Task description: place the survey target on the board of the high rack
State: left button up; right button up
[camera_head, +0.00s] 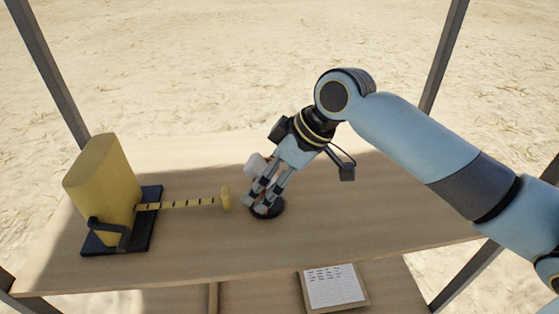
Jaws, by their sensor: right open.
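My right gripper (258,203) reaches down from the right over the wooden board (370,225) of the rack. Its fingers are open around a small object with a dark round base (270,211), which looks like the survey target. The base rests on the board. A whitish part (257,164) shows at the left of the fingers and a bit of orange shows between them. The fingers hide most of the object, and I cannot tell whether they touch it. My left gripper is not in view.
A yellow block-shaped thing (103,185) stands on a black base at the board's left. A yellow and black striped rod (185,204) sticks out from it, ending in a yellow disc near my gripper. Posts rise at the corners. A written sheet (333,286) lies lower, in front. The board's right is clear.

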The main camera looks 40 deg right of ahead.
jog(key=v, duration=1.1)
jog(key=shift+r, duration=0.2)
jog(key=shift+d, duration=0.1)
